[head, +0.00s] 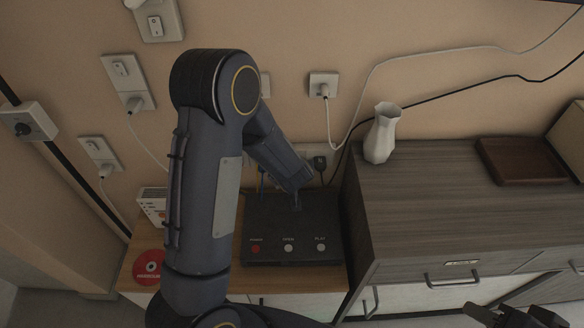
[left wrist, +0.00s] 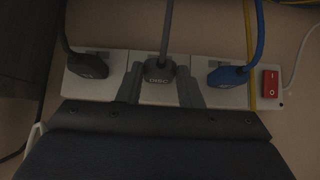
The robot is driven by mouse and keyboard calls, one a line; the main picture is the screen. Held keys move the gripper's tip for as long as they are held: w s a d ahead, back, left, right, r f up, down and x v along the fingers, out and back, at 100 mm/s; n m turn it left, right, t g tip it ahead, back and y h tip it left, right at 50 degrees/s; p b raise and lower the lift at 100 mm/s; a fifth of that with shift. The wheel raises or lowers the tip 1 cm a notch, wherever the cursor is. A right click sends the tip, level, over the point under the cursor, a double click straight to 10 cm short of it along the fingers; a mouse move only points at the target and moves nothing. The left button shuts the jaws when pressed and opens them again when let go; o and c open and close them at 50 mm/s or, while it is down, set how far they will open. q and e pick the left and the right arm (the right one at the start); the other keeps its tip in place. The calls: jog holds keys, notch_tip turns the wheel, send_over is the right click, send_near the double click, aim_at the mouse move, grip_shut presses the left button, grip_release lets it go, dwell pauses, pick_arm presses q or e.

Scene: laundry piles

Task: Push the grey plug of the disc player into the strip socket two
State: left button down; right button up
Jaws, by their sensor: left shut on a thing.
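The grey plug (left wrist: 158,73), marked DISC, shows in the left wrist view at the middle socket of the white power strip (left wrist: 207,63). My left gripper (left wrist: 160,88) has one finger on each side of the plug and is shut on it. Whether the plug is fully seated cannot be told. In the head view my left arm reaches down behind the black disc player (head: 290,228), and its gripper (head: 296,200) is mostly hidden. My right gripper (head: 512,314) is at the bottom right, open and empty.
A black plug (left wrist: 88,66) and a blue plug (left wrist: 228,75) flank the grey one, with a red switch (left wrist: 270,84) at the strip's right end. A dark wooden cabinet (head: 430,205) with a white vase (head: 382,135) stands right of the player. A red disc (head: 149,267) lies left.

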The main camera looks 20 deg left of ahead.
pick_arm(q)
jog(key=shift+w, duration=0.15)
jog(key=c, duration=0.9)
grip_release()
jog(key=s+d, duration=0.1)
jog(key=s, duration=0.1)
jog(key=s+d, duration=0.1)
jog(key=s, duration=0.2)
jog(key=s+d, duration=0.1)
jog(key=s, duration=0.2)
jog(key=shift+d+b, duration=0.4)
